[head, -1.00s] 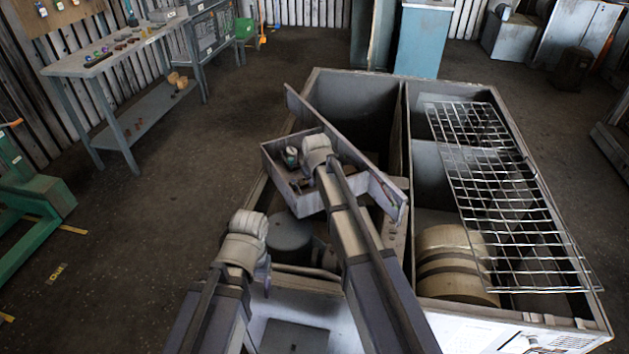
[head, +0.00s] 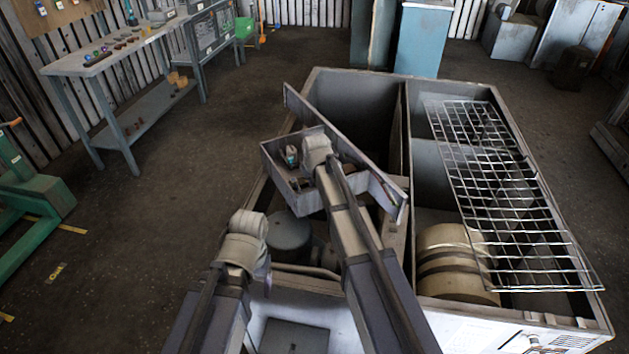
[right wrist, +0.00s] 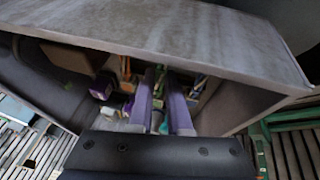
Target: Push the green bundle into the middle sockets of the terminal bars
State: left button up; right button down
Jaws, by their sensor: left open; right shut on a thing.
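My right gripper (right wrist: 161,72) reaches into an open grey box. Its two purple fingers show in the right wrist view, with a small teal-green piece between them that I take for the green bundle (right wrist: 163,126). The bundle's ends are hidden. In the head view my right wrist hides the fingers. Small coloured parts (right wrist: 105,86) lie around the fingers; I cannot make out the terminal bars or their sockets. My left gripper (head: 262,275) hangs low at the box's left front; its jaws are mostly hidden under its wrist.
The grey box (head: 292,198) sits tilted over the large open housing (head: 452,83). A wire rack (head: 500,190) lies over the housing's right side, above a tan drum (head: 452,265). A grey cylinder (head: 289,232) stands beneath the box. A workbench (head: 100,65) is at the far left.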

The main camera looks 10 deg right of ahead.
jog(key=shift+f+b, duration=0.75)
jog(key=c, duration=0.8)
grip_release()
jog(key=p+v, duration=0.7)
jog(key=v, duration=0.1)
jog(key=shift+w, duration=0.1)
